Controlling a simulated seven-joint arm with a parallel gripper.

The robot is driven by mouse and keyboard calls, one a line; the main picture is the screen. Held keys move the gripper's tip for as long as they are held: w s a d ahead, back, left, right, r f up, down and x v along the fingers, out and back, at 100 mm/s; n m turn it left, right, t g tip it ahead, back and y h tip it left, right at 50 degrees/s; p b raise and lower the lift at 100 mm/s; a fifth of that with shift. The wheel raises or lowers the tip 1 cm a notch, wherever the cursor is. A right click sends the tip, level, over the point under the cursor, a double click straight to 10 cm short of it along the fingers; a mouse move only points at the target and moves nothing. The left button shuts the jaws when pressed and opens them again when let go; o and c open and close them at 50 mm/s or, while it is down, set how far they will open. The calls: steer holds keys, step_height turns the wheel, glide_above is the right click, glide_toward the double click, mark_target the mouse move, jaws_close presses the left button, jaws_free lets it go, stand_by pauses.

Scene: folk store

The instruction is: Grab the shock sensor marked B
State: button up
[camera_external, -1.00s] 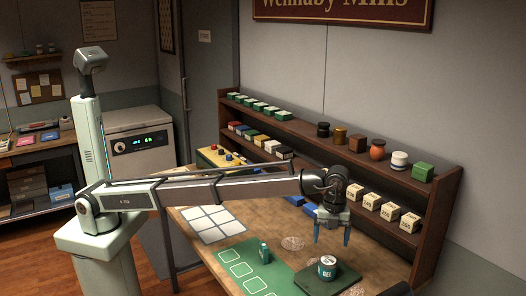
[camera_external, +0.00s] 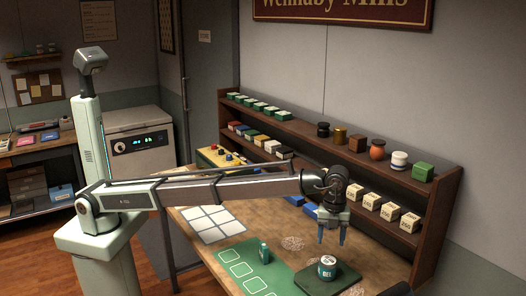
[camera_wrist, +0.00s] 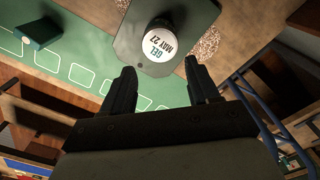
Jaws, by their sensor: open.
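No thing with a readable B mark shows, so I cannot tell which object is the shock sensor. A small teal object (camera_external: 264,253) stands on the green mat; what seems to be the same one shows in the wrist view (camera_wrist: 38,33). A white-lidded jar (camera_external: 327,268) stands on a dark green board; its lid reads "GEL MAY 27" in the wrist view (camera_wrist: 161,42). My gripper (camera_external: 332,240) points down above the table, just behind the jar in the picture. In the wrist view my gripper (camera_wrist: 160,78) is open, with nothing between its fingers.
The dark green board (camera_external: 313,284) lies beside the green mat (camera_external: 231,256) with white outlines. A two-level shelf (camera_external: 300,131) behind the table holds small boxes, jars and labelled cream blocks (camera_external: 390,210). A white-squared sheet (camera_external: 209,222) lies at the table's left.

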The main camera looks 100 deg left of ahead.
steer(key=shift+c, duration=0.7)
steer(key=shift+a, duration=0.15)
steer(key=s+a+r, duration=0.2)
steer(key=n, duration=0.6)
glide_above(264, 245)
steer(key=f, duration=0.2)
steer(key=shift+s+a+f+n, duration=0.15)
steer(key=shift+f+n, duration=0.15)
steer(key=shift+f, duration=6.5)
steer(key=shift+c, duration=0.2)
